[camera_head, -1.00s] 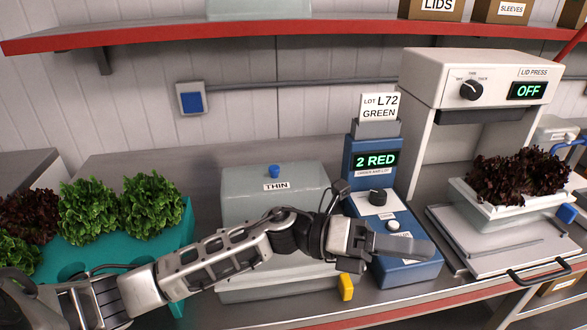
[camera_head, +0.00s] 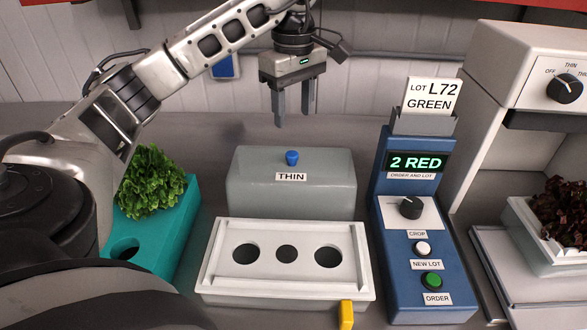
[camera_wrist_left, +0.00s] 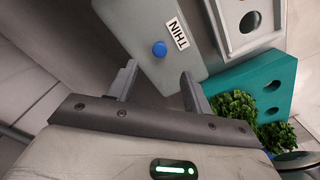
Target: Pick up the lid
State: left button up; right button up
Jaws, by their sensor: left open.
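A grey block-shaped lid labelled THIN (camera_head: 255,190), with a blue knob (camera_head: 292,158) on top, sits behind a white tray (camera_head: 215,285) with three round holes. My left gripper (camera_head: 294,115) is open and empty, its fingers pointing down above and behind the knob in the head view. In the left wrist view, the lid (camera_wrist_left: 155,20) lies beyond the fingers. The blue knob (camera_wrist_left: 159,49) shows in line with the gap between the open fingertips (camera_wrist_left: 158,72), apart from them. My right gripper is not in view.
A teal tray (camera_head: 185,235) with green lettuce (camera_head: 150,182) stands left, partly hidden by my arm. A blue control box (camera_head: 405,285) stands right, beside the lid press (camera_head: 525,70). Bare steel counter (camera_head: 215,145) lies behind the lid. A red shelf edge (camera_head: 85,5) is overhead.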

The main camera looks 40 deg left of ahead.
pick_arm(q)
send_over(292, 154)
notch_tip(292, 154, down, 5)
jog(key=shift+w+d+r, duration=0.1)
jog(key=shift+d+r, duration=0.05)
jog(key=shift+a+f+p, duration=0.2)
jog(key=shift+f+p, duration=0.55)
jog(key=shift+f, duration=1.95)
grip_shut()
